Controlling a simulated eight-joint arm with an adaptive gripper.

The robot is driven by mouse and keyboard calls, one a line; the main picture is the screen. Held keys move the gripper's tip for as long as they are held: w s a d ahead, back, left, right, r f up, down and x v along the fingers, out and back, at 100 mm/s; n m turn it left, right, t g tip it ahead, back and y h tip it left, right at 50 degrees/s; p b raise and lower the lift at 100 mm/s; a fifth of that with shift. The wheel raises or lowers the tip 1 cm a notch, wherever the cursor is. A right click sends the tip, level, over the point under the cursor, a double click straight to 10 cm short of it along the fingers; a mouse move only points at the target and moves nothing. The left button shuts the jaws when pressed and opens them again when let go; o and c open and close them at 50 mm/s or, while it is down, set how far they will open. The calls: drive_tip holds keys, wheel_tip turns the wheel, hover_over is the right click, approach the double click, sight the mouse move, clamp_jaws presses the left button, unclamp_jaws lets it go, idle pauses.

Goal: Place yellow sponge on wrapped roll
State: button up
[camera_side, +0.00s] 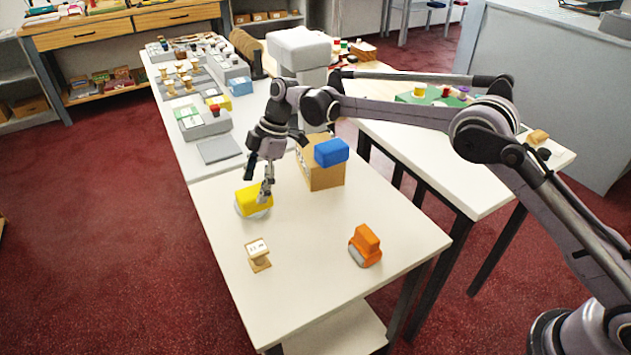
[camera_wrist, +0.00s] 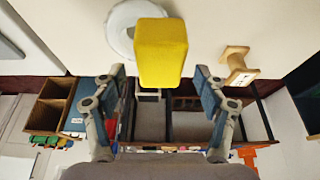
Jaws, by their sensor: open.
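The yellow sponge (camera_side: 252,198) rests on top of a white round piece (camera_side: 243,214), which looks like the wrapped roll, at the left of the near table. In the wrist view the sponge (camera_wrist: 161,52) covers much of the white round piece (camera_wrist: 120,22), and the roll's rim shows behind it and to its left. My gripper (camera_side: 266,193) is right at the sponge in the side view. In the wrist view my gripper (camera_wrist: 160,82) is open, with one finger to each side of the sponge's near end and a gap on both sides.
A blue block (camera_side: 331,153) rests on a cardboard box (camera_side: 327,178). The table's middle is clear.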

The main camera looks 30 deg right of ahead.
drive_tip(key=s+d+r+m+t+h, duration=0.1)
drive_tip(key=s+d+r+m, duration=0.2)
drive_tip(key=d+r, duration=0.4)
drive_tip(key=s+d+r+m+t, duration=0.1)
drive_tip(key=s+d+r+m, duration=0.1)
drive_tip(key=d+r, duration=0.5)
drive_tip(key=s+d+r+m+t+h, duration=0.15)
drive_tip(key=s+d+m, duration=0.3)
drive_tip(key=s, duration=0.45)
drive_tip(key=s+d+r+m+t+h, duration=0.15)
drive_tip(key=s+d+m, duration=0.3)
drive_tip(key=s, duration=0.45)
drive_tip(key=s+d+f+m+t, duration=0.2)
drive_tip(key=s+d+f+m, duration=0.2)
drive_tip(key=s, duration=0.5)
wheel_tip(320, 180, down, 2)
drive_tip(key=shift+s+d+f+h, duration=0.2)
drive_tip(key=shift+d+h, duration=0.1)
drive_tip(key=shift+d, duration=0.2)
drive_tip(key=shift+w, duration=0.1)
